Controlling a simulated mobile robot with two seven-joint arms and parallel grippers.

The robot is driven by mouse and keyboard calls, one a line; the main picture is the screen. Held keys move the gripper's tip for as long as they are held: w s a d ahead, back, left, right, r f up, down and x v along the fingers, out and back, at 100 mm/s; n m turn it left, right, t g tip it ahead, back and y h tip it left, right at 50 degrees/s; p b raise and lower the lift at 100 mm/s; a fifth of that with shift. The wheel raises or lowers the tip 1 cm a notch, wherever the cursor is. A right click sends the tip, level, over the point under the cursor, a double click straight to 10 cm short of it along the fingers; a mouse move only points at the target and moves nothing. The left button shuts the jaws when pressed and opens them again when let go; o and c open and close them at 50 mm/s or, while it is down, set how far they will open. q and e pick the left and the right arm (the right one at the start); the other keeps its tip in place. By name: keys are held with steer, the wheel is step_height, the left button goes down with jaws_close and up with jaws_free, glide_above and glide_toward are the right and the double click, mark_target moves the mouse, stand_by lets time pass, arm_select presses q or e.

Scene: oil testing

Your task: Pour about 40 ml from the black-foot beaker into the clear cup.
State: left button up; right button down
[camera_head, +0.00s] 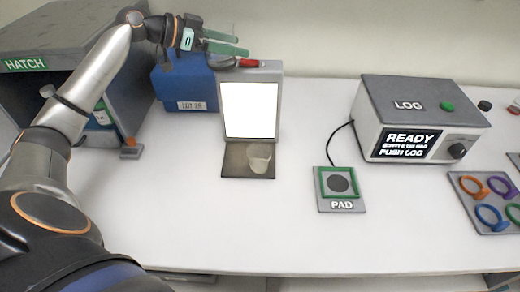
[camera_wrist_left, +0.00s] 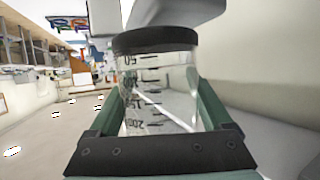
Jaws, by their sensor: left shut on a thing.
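The black-foot beaker (camera_wrist_left: 160,95) is a clear graduated vessel between the green fingers of my left gripper (camera_wrist_left: 160,115) in the left wrist view. Its black foot (camera_wrist_left: 155,40) is at the top of that picture, which seems upside down. I cannot make out a liquid level. In the head view my left gripper (camera_head: 226,44) is at the upper left, above the blue box; the beaker is hard to make out there. The clear cup (camera_head: 259,158) stands upright on a dark mat, lower and to the right of the gripper. My right gripper is out of view.
A lit white panel (camera_head: 250,110) stands behind the cup, with a red item (camera_head: 250,63) near its top. The blue box (camera_head: 188,84) and grey hatch cabinet (camera_head: 40,45) are left. The pad (camera_head: 340,204), log unit (camera_head: 420,115) and ring tray (camera_head: 484,218) are right. The table front is clear.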

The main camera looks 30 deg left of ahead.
arm_select(q)
steer(key=shift+s+d+r+m+y, duration=0.2)
steer(key=shift+d+m+y, duration=0.25)
steer(key=shift+m+y, duration=0.2)
steer(key=shift+s+d+r+m+y, duration=0.1)
steer(key=shift+s+d+m+y, duration=0.05)
steer(key=shift+d+m+y, duration=0.7)
steer(key=shift+s+d+f+m+t+y+b, duration=0.15)
steer(key=shift+d+m+t+y+b, duration=0.1)
steer(key=shift+m+y+b, duration=0.5)
steer(key=shift+d+f+m+t+y+b, duration=0.2)
steer(key=shift+d+m+t+y+b, duration=0.1)
steer(key=shift+m+y+b, duration=0.4)
steer(key=shift+s+d+f+m+t+y+b, duration=0.15)
steer(key=shift+d+m+t+y+b, duration=0.15)
steer(key=shift+m+b, duration=0.45)
steer(key=shift+f+b, duration=0.15)
steer(key=shift+b, duration=0.4)
